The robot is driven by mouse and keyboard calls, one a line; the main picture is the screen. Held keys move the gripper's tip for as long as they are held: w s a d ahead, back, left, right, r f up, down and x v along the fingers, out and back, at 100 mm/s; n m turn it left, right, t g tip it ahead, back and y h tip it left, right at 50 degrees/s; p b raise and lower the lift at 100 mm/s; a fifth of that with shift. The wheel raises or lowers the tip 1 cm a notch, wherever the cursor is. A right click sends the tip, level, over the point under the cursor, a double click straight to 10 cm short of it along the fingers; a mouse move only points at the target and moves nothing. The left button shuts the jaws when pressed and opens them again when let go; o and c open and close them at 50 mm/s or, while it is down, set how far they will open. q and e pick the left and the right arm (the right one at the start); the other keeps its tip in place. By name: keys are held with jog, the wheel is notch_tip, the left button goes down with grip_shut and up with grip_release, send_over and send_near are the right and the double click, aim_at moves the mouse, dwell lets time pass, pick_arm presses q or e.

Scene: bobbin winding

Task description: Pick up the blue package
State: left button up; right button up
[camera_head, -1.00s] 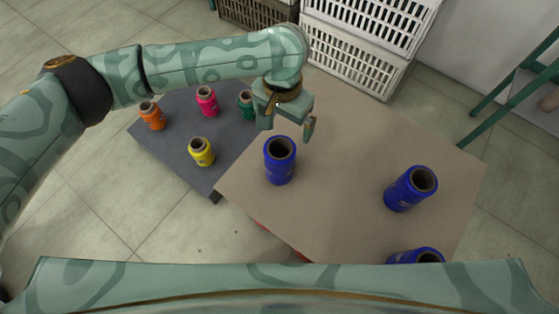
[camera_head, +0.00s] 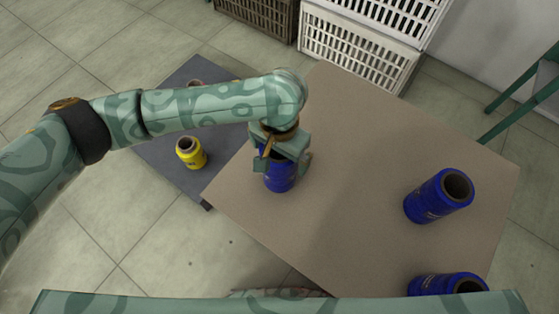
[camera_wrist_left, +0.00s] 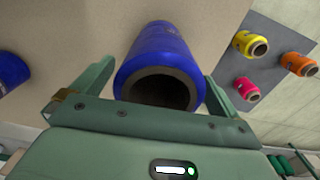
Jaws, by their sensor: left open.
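Several blue packages, cylinders with a dark hollow core, stand on the beige table. One blue package (camera_head: 279,177) stands at the table's left part; it also fills the middle of the left wrist view (camera_wrist_left: 163,52). My left gripper (camera_head: 283,168) is open over its top, with one finger on each side of it. In the left wrist view the fingers (camera_wrist_left: 160,80) flank the package with gaps showing. A second blue package (camera_head: 438,196) stands at the right, and a third (camera_head: 447,285) at the front right is partly hidden by my body. My right gripper is not in view.
A dark grey board (camera_head: 160,157) at the left holds a yellow spool (camera_head: 191,152); pink (camera_wrist_left: 248,89) and orange (camera_wrist_left: 302,64) spools show in the left wrist view. White crates (camera_head: 360,45) stand behind the table. The table (camera_head: 350,140) is clear between the blue packages.

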pick_arm(q)
jog(key=shift+f, duration=0.15)
jog(key=c, duration=1.5)
